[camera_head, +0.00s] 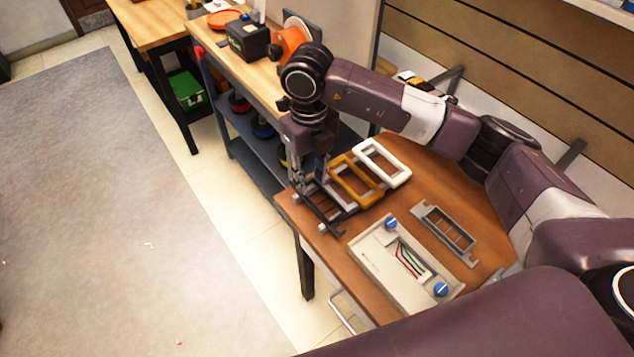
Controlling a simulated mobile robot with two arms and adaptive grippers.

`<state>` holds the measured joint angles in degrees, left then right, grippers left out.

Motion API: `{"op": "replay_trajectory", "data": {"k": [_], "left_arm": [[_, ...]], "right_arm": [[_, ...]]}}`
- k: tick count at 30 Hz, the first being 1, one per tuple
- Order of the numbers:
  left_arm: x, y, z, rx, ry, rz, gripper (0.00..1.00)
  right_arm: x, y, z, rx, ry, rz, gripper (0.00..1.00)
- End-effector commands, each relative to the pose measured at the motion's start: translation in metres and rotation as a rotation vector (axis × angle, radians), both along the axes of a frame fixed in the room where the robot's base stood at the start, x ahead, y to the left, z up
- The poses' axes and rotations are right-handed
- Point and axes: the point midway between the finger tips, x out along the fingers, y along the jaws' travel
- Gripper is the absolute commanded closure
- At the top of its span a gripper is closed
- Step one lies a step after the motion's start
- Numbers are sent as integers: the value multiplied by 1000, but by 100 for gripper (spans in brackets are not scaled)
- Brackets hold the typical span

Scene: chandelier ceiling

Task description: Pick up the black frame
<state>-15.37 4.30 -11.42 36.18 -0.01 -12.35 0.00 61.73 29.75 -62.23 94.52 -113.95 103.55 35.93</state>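The black frame (326,217) lies at the left end of the brown wooden table, partly hidden by my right gripper. My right gripper (311,186) points down over the frame's far left part. Its two fingers look spread apart, and I cannot tell whether they touch the frame. A yellow frame (345,179) lies just right of the black one, and a white frame (401,178) lies beyond it. My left gripper is not in view.
A pale panel (375,262) with blue knobs and a grey bracket (432,222) lie on the table (474,205). A grey shelf unit (243,158) with a black box (249,40) stands behind on the left. Open floor lies to the left.

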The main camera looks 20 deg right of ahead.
Motion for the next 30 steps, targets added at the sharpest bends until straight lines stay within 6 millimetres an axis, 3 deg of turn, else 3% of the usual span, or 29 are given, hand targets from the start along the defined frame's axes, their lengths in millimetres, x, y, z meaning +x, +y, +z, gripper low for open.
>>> {"op": "replay_trajectory", "data": {"k": [6, 9, 12, 15, 19, 23, 30], "left_arm": [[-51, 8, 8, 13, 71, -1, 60], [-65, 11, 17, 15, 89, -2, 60], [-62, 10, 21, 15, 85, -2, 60], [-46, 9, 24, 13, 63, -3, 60], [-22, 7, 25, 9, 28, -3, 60], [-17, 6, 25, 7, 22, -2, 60], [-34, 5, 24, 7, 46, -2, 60]], "right_arm": [[-2, 2, -23, 1, 4, 0, 72], [-3, 3, -38, 0, 6, -1, 72], [-3, 4, -54, -1, 5, -1, 72], [-2, 4, -64, 1, 3, -1, 72], [-2, 4, -69, 0, 0, 0, 72], [-1, 4, -69, 0, 0, 0, 72], [-1, 4, -68, 0, 0, 0, 97]]}}
